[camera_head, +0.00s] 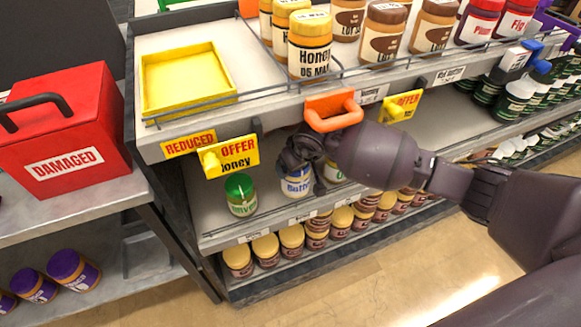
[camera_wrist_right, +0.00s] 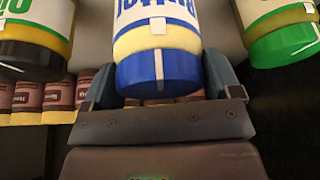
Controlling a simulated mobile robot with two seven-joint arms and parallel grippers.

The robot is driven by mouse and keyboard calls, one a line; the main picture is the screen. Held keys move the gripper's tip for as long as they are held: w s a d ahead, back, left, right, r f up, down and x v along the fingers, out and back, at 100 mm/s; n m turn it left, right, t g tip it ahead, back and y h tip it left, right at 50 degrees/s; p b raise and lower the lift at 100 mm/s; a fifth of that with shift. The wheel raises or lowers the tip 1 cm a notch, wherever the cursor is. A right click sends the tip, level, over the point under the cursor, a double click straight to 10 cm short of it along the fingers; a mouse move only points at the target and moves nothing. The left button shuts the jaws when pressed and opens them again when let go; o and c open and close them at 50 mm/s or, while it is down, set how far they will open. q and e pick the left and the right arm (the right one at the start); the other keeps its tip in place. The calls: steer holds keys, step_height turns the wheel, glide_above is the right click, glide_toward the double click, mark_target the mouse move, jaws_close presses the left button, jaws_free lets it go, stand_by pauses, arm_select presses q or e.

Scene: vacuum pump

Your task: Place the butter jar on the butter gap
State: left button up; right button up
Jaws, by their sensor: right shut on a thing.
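The butter jar (camera_head: 297,184) has a blue and white label and is on the middle shelf (camera_head: 215,230), between a green-lidded jar on its left and another jar on its right. My right gripper (camera_head: 305,170) reaches in from the right at the shelf. In the right wrist view, the butter jar (camera_wrist_right: 158,60) with its blue lid sits between the two fingers of the gripper (camera_wrist_right: 160,85), which is shut on it. From the head camera the hand hides the jar's upper part. I cannot tell if the jar touches the shelf. My left gripper is not in view.
The green-lidded jar (camera_head: 241,195) stands close on the left; a dark-lidded jar (camera_wrist_right: 35,45) is on the other side. An orange handle (camera_head: 333,111) and yellow offer tags (camera_head: 230,157) hang at the upper shelf's front edge. A red box (camera_head: 65,125) stands on the left.

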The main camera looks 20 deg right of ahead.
steer(key=shift+w+r, duration=0.1)
steer(key=shift+w, duration=0.3)
steer(key=x, duration=0.2)
steer(key=b+x, duration=0.1)
steer(key=shift+s+a+f, duration=0.1)
steer(key=shift+f, duration=0.3)
steer(key=shift+r, duration=0.1)
steer(key=o, duration=1.4)
steer(key=shift+f, duration=0.2)
steer(key=shift+r, duration=0.1)
